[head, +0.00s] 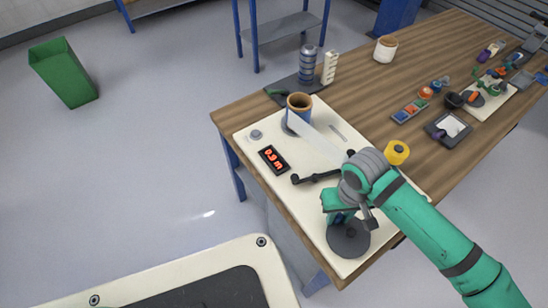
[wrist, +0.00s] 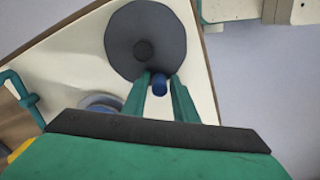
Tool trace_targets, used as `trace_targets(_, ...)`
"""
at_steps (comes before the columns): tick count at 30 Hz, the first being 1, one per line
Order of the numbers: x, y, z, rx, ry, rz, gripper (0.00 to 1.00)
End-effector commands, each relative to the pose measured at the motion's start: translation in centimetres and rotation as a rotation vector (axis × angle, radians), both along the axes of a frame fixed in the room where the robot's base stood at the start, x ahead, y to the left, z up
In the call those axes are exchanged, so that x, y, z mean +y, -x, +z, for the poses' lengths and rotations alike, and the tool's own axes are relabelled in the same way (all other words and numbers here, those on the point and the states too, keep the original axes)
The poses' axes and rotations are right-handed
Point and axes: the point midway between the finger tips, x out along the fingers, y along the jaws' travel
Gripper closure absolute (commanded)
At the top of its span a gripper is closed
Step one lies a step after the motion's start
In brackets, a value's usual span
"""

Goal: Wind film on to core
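A brown-rimmed roll (head: 299,103) sits on a blue spindle at the far left of the white board (head: 258,163). A pale film strip (head: 318,138) runs from it toward my arm, which hides its far end. A dark grey disc (head: 348,238) lies near the board's front right; it also shows in the wrist view (wrist: 140,30) with a darker hub. A blue knob (wrist: 159,85) stands between my gripper's fingertips (wrist: 160,80) at the disc's near edge. The gap around it is very small, and I cannot tell if the fingers touch it.
A red-lit display (head: 273,159) reads about 0.9 m. A black bar (head: 315,177) lies on the board. A yellow roll (head: 396,152) stands behind my wrist. Other parts sit along the wooden table (head: 350,80). A green bin (head: 63,72) stands on the floor.

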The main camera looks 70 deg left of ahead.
Motion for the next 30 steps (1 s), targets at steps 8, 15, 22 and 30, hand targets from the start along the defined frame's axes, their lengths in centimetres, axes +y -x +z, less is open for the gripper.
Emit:
trace_targets(8,-0.1,-0.1,0.0,0.000,0.000,-0.003,0.94)
trace_targets(15,-0.2,-0.1,0.0,0.000,0.000,-0.005,0.94)
trace_targets(22,-0.6,0.6,0.0,0.001,0.002,-0.004,0.94)
trace_targets(30,-1.4,1.8,0.0,0.002,0.002,-0.006,0.94)
